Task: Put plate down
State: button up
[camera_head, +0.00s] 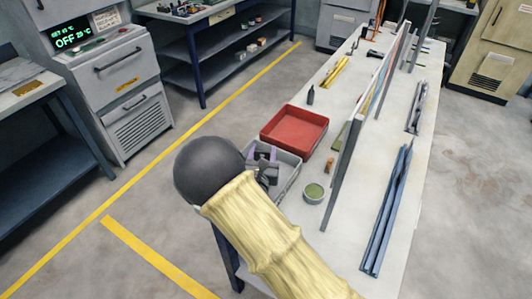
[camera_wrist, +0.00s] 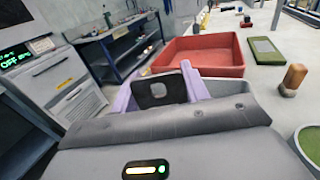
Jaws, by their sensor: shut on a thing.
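My gripper (camera_head: 262,156) is over the grey bin (camera_head: 291,174) at the near left edge of the long table. Its purple fingers also show in the wrist view (camera_wrist: 160,82), shut on a small dark plate (camera_wrist: 143,98) with a pale patch in its middle. The plate sits upright between the fingers. Its lower part is hidden behind my gripper's body, so I cannot tell whether it touches the bin. The grey bin shows just behind the fingers in the wrist view (camera_wrist: 226,84), and its inside is mostly hidden.
A red tray (camera_head: 294,131) stands just beyond the grey bin. A bowl with green contents (camera_head: 314,192) and a small orange-brown item (camera_head: 329,166) are to the right. A long upright divider (camera_head: 350,165) runs along the table, with blue bars (camera_head: 388,215) beyond it.

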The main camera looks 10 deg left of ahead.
jog(key=shift+f, duration=0.4)
jog(key=shift+s+d+f+b, duration=0.1)
jog(key=shift+f+b, duration=0.2)
jog(key=shift+b, duration=0.1)
jog(key=o, duration=0.9)
jog(key=shift+f, duration=0.1)
jog(key=shift+o, duration=0.8)
jog(key=shift+s+f, duration=0.1)
jog(key=shift+r+p, duration=0.35)
jog(key=shift+r, duration=0.1)
jog(key=s, duration=0.2)
jog(key=s+b, duration=0.1)
jog(key=s, duration=0.3)
jog(key=shift+s+r, duration=0.1)
jog(key=shift+r, duration=0.15)
jog(key=shift+s+d+r, duration=0.15)
jog(key=shift+s, duration=0.35)
